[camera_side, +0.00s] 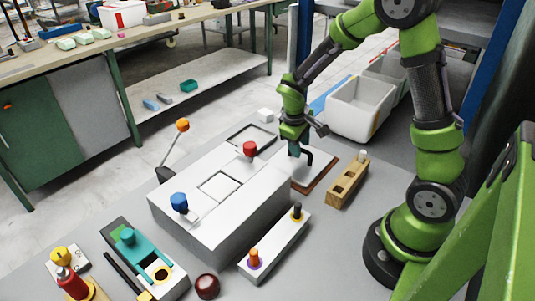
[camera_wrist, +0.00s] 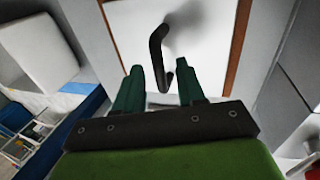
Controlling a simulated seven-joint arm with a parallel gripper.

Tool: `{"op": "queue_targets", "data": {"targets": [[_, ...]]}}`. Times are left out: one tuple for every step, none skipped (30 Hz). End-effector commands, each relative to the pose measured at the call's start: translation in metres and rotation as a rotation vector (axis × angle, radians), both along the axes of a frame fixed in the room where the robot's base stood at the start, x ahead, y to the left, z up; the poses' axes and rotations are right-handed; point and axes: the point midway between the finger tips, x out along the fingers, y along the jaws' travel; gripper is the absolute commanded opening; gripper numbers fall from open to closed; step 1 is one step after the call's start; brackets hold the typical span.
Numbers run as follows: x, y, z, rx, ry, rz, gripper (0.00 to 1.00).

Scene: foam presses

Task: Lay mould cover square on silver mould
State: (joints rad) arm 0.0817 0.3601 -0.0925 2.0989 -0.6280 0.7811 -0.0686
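A pale flat plate with a curved black handle, which looks like the mould cover (camera_side: 318,168), lies on a brown board right of the large block. In the wrist view the cover (camera_wrist: 210,30) fills the top, and its handle (camera_wrist: 156,45) reaches down between my fingers. My gripper (camera_side: 296,151) is low over the cover beside the handle. In the wrist view my gripper (camera_wrist: 160,78) is open, with gaps on both sides of the handle. A large silver-white block (camera_side: 190,205) has two square outlines on top; I cannot tell which is the silver mould.
A red knob (camera_side: 250,149) and a blue knob (camera_side: 180,201) stand up from the block. An orange-tipped lever (camera_side: 182,126) rises behind it. A wooden holder (camera_side: 347,181) stands close right of the cover. A two-peg bar (camera_side: 273,246) lies in front.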

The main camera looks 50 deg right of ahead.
Motion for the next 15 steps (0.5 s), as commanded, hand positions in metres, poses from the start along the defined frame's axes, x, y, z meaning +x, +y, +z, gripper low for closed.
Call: {"op": "queue_targets", "data": {"targets": [[0.001, -0.004, -0.008, 0.001, 0.004, -0.003, 0.39], [0.001, -0.006, -0.012, 0.001, 0.004, -0.002, 0.39], [0.001, -0.007, -0.017, 0.000, 0.004, -0.002, 0.39], [0.001, -0.008, -0.020, 0.000, 0.003, -0.001, 0.39], [0.001, -0.009, -0.023, 0.000, 0.002, -0.001, 0.39], [0.001, -0.009, -0.025, 0.000, 0.002, -0.002, 0.39], [0.001, -0.010, -0.026, 0.000, 0.001, -0.001, 0.39], [0.002, -0.010, -0.027, 0.000, 0.000, -0.001, 0.39], [0.002, -0.010, -0.027, 0.000, -0.001, -0.001, 0.39], [0.002, -0.010, -0.027, 0.000, -0.001, -0.001, 0.39], [0.002, -0.010, -0.027, 0.000, -0.001, -0.001, 0.39], [0.002, -0.010, -0.027, 0.000, -0.001, -0.001, 0.39], [0.002, -0.010, -0.027, 0.000, -0.001, -0.001, 0.39], [0.002, -0.010, -0.027, 0.000, -0.001, -0.001, 0.39], [0.002, -0.010, -0.027, 0.000, -0.001, -0.001, 0.33]]}}
